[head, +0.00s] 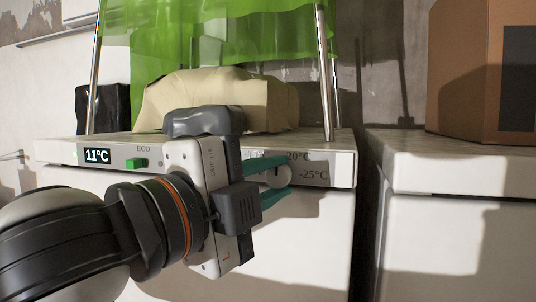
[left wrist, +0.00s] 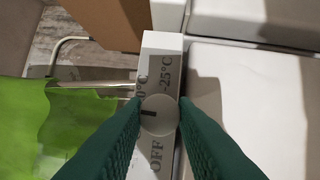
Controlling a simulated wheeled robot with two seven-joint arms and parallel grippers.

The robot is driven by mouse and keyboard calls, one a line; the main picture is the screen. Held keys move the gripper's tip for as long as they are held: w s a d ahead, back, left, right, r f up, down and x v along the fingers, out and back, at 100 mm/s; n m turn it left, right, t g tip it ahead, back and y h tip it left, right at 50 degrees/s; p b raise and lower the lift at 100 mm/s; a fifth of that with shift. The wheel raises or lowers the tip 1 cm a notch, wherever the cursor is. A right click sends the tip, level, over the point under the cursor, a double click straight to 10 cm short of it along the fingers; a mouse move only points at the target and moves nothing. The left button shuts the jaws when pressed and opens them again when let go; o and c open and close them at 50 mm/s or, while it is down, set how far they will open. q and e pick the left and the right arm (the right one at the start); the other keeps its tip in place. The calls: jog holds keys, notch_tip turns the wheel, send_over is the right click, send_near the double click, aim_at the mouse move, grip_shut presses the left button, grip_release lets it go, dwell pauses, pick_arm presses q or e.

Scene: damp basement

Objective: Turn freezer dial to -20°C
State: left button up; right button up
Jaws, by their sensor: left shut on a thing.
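The round pale dial (head: 277,177) is on the right end of the freezer's front panel (head: 328,168). My left gripper (head: 268,178) has its green fingers closed on either side of it. In the left wrist view the dial (left wrist: 160,120) sits between the fingertips (left wrist: 158,117). Its dark mark points left there, and upward in the head view, short of the partly hidden "20°C" label (head: 298,156). "-25°C" (head: 313,175) is to the right. "OFF" (left wrist: 157,157) shows in the left wrist view. Another label is mostly hidden by a finger. My right gripper is not in view.
A beige bundle (head: 215,98) and green sheeting (head: 230,40) are on and above the freezer. A cardboard box (head: 465,75) stands on the white unit to the right.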

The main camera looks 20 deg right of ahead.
pick_arm(q)
jog(key=m+p, duration=0.1)
jog(key=p, duration=0.1)
jog(key=r+m+y+p, duration=0.1)
jog(key=m, duration=0.1)
jog(key=shift+m+p, duration=0.3)
jog(key=shift+p, duration=0.05)
jog(key=shift+f+m+g+y+p, duration=0.2)
jog(key=shift+m+g+y+p, duration=0.2)
jog(key=shift+m+p, duration=0.25)
jog(key=o, duration=1)
jog(key=shift+w+f, duration=0.1)
